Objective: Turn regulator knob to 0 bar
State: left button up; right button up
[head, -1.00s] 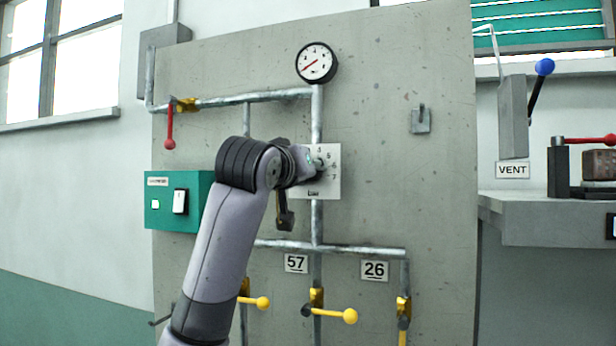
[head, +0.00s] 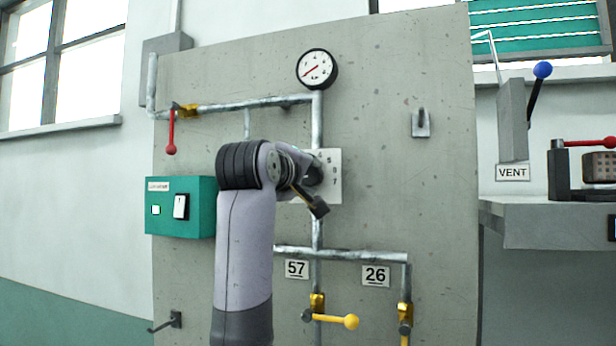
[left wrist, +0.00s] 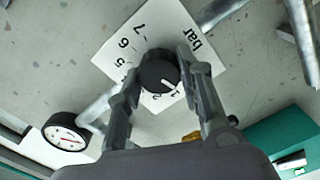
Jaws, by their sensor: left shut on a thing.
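The black regulator knob (left wrist: 157,72) sits on a white dial plate (left wrist: 132,40), which also shows in the head view (head: 333,185). In the left wrist view my left gripper (left wrist: 161,68) has one finger on each side of the knob and is shut on it. The knob's white mark points near the 1, with the 2 beside it. The 0 cannot be made out. In the head view my left gripper (head: 313,172) covers the knob and the plate's left part. The pressure gauge (head: 316,69) above has its red needle toward the lower left. My right gripper is not in view.
A green switch box (head: 165,207) is left of my arm. A red-handled valve (head: 171,135) is on the upper pipe. Yellow-handled valves (head: 338,321) are below. A hook (head: 420,123) is at the right; the panel between is bare.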

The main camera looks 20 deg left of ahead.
pick_arm(q)
jog(key=shift+n, duration=0.3)
jog(key=o, duration=1.2)
jog(key=shift+a, duration=0.1)
jog(key=shift+c, duration=0.2)
jog(key=shift+s, duration=0.1)
jog(key=s, duration=1.1)
jog(key=shift+s+a, duration=0.15)
jog(key=shift+s, duration=0.25)
